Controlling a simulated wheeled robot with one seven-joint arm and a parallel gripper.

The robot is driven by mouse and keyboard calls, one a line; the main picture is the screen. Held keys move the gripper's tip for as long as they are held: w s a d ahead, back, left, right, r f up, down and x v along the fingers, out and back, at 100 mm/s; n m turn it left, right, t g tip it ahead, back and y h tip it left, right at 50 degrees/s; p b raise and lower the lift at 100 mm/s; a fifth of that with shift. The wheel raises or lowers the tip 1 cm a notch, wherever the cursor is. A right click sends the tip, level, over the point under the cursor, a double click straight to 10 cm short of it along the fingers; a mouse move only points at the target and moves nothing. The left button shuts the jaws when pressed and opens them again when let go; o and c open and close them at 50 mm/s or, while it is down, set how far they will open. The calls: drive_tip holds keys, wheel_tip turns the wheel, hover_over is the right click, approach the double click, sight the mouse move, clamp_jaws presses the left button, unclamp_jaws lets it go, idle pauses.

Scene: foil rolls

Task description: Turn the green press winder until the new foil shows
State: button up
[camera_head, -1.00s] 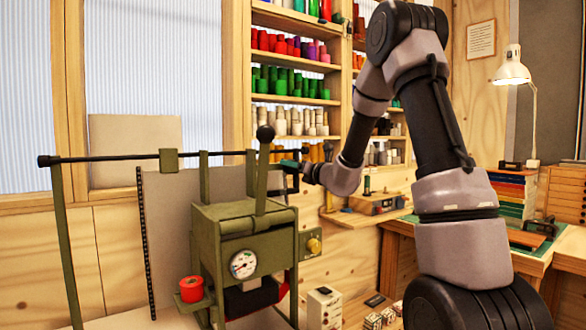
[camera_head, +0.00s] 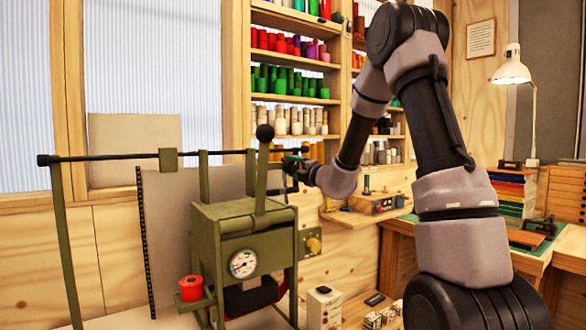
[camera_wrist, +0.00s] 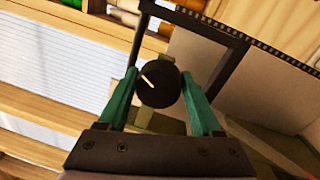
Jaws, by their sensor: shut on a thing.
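The green press (camera_head: 240,222) stands at the left in the head view, with a dial gauge on its front and an upright lever. In the wrist view a round black winder knob (camera_wrist: 158,86) with a white pointer line sits between the green fingers of my gripper (camera_wrist: 160,76). The fingers are shut on it from both sides. The pointer slants to the upper left. In the head view my gripper (camera_head: 294,160) is beside the top right of the press, and the knob is hard to make out there. A dark perforated strip (camera_wrist: 285,52) runs past the knob.
The press's long lever and top bar are close to my gripper. Shelves of coloured rolls (camera_head: 290,83) stand behind. A lamp (camera_head: 512,72) and workbench are at the right.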

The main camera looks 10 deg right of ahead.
drive_tip(key=shift+f+m, duration=0.1)
drive_tip(key=shift+m, duration=0.8)
drive_tip(key=o, duration=1.4)
drive_tip(key=shift+c, duration=0.2)
drive_tip(key=r+v, duration=0.1)
drive_tip(key=v, duration=0.9)
drive_tip(key=shift+s+f, duration=0.45)
drive_tip(key=shift+f, duration=0.05)
drive_tip(key=shift+d, duration=0.1)
